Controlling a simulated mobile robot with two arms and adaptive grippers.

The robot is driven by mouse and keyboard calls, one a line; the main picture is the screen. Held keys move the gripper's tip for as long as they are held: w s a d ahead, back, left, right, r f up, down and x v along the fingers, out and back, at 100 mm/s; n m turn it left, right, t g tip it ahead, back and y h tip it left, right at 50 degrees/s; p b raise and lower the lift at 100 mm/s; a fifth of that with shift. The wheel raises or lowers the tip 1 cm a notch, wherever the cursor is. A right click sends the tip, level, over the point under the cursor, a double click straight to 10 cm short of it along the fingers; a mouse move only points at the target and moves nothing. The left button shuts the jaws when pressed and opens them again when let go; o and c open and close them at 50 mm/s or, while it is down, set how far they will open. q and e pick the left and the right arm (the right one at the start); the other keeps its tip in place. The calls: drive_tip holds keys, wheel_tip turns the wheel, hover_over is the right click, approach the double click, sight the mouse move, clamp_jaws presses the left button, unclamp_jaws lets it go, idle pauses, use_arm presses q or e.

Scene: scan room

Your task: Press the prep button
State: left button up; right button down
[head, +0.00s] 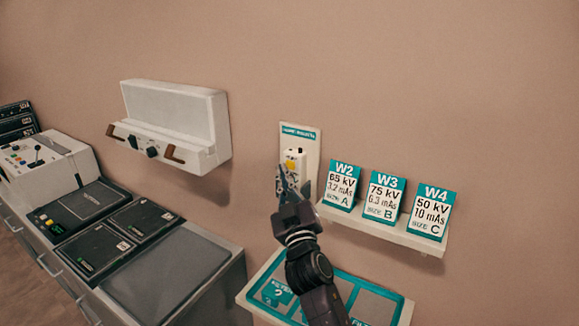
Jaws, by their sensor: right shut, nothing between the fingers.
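A small white switch unit (299,157) is fixed on a pale wall plate (312,140) with a teal label at its top. A yellow button (290,164) shows on the unit's front; its lettering is too small to read, so I cannot tell if it is the prep button. My right gripper (282,172) is shut and empty, pointing up at the unit just below the yellow button. It hides the unit's lower part, and I cannot tell whether its tips touch. My left gripper is out of view.
Cards W2 (342,186), W3 (384,198) and W4 (432,214) stand on a wall shelf (385,232) to the right. A teal-edged tray (392,306) lies below my arm. A white wall box (178,118) and a cabinet with a console (45,165) are left.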

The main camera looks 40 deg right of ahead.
drive_tip(key=shift+d, duration=0.1)
idle(0.3)
drive_tip(key=shift+w+d, duration=0.15)
drive_tip(key=shift+d, duration=0.2)
drive_tip(key=shift+w+d, duration=0.15)
drive_tip(key=shift+d, duration=0.2)
idle(0.6)
idle(0.4)
drive_tip(key=shift+s+a, duration=0.3)
drive_tip(key=shift+a, duration=0.5)
drive_tip(key=a, duration=0.1)
drive_tip(key=s+a, duration=0.1)
drive_tip(key=a, duration=0.1)
drive_tip(key=s+a+b, duration=0.1)
drive_tip(key=shift+a, duration=0.3)
